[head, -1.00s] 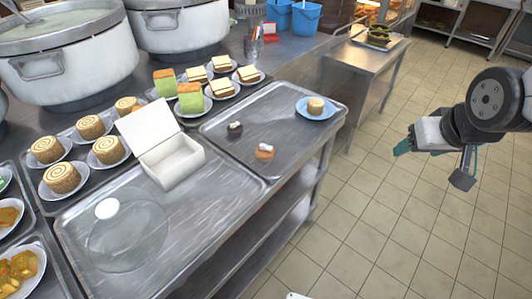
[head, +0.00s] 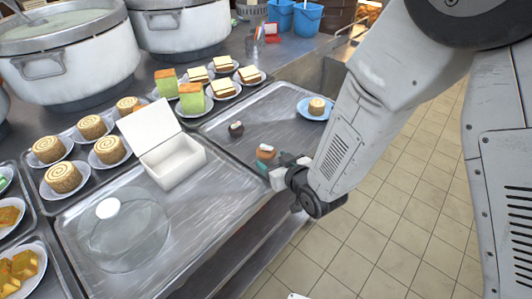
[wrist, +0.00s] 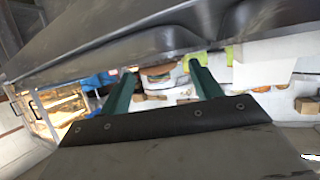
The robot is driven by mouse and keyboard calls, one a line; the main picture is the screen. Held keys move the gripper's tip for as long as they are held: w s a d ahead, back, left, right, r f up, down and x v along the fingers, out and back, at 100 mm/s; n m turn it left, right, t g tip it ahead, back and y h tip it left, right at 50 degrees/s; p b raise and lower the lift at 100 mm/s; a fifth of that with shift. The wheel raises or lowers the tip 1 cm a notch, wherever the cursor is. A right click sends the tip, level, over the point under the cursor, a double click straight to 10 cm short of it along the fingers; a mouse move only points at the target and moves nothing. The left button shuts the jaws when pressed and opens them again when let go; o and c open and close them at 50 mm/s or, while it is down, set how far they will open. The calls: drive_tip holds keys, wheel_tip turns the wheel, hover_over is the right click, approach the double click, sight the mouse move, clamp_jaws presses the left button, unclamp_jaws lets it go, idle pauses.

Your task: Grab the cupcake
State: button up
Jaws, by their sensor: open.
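Two small cupcakes are on the right-hand metal tray in the head view: a dark one (head: 236,128) with a pale topping, and a tan-orange one (head: 266,152) with a white topping. My gripper (head: 265,168) is beside the tan-orange cupcake, on its near side by the tray's front edge. Its teal fingers partly overlap that cupcake's lower part in the picture. The wrist view shows both green fingers (wrist: 162,70) spread apart. A small brownish shape appears between the tips there, too unclear to name. Whether the fingers touch the cupcake cannot be told.
The right-hand tray (head: 222,140) has a raised rim. An open white box (head: 172,163) stands left of my gripper. A clear dome (head: 122,230) lies on the front tray. A blue plate (head: 311,114) holds a small cake (head: 317,106). Plated cakes and large pots stand behind.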

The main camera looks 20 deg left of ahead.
sight(270, 156)
drive_tip(key=x, duration=0.6)
drive_tip(key=shift+w+r, duration=0.15)
drive_tip(key=shift+w, duration=0.05)
drive_tip(key=shift+d, duration=0.1)
drive_tip(key=c, duration=0.7)
